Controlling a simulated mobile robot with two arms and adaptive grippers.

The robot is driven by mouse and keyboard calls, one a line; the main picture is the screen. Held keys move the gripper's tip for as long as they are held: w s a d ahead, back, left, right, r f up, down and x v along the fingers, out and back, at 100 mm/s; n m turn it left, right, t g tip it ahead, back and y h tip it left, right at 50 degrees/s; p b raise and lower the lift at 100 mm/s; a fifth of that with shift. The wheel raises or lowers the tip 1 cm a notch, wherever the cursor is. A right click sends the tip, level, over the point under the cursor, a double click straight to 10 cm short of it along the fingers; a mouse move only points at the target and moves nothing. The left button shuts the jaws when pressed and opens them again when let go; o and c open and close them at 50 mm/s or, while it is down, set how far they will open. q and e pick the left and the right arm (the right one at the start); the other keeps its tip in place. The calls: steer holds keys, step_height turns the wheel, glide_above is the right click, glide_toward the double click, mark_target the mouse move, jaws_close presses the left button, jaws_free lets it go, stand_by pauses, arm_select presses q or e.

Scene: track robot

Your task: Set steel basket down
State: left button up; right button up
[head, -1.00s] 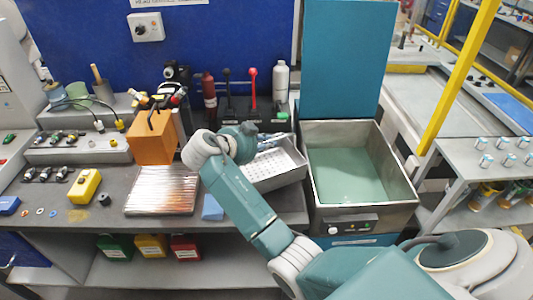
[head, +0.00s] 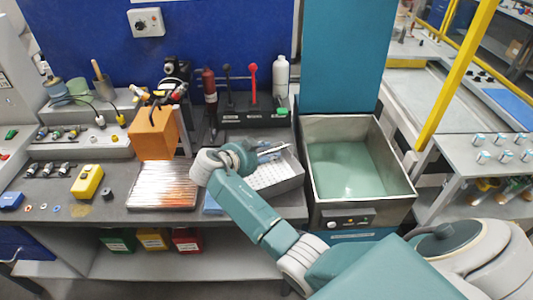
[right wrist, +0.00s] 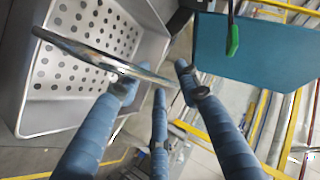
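The steel basket (head: 289,181) is a grey box with a perforated floor, at the right end of the grey bench beside the wash tank. In the right wrist view the steel basket (right wrist: 33,100) shows at upper left, with its curved metal handle (right wrist: 85,55) running between my fingers. My right gripper (head: 262,148) reaches over the basket, partly hidden behind its own wrist. In the right wrist view the blue fingers of my right gripper (right wrist: 158,88) close around the handle. A gap under the basket cannot be made out. My left gripper is not in view.
The open tank (head: 400,190) with greenish liquid stands right of the basket, its blue lid (head: 347,55) raised. A ribbed metal plate (head: 160,187) and an orange block (head: 153,133) lie to the left.

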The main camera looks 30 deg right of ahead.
steer(key=b+v, duration=0.3)
steer(key=v, duration=0.9)
steer(key=shift+b, duration=0.35)
steer(key=shift+a, duration=0.1)
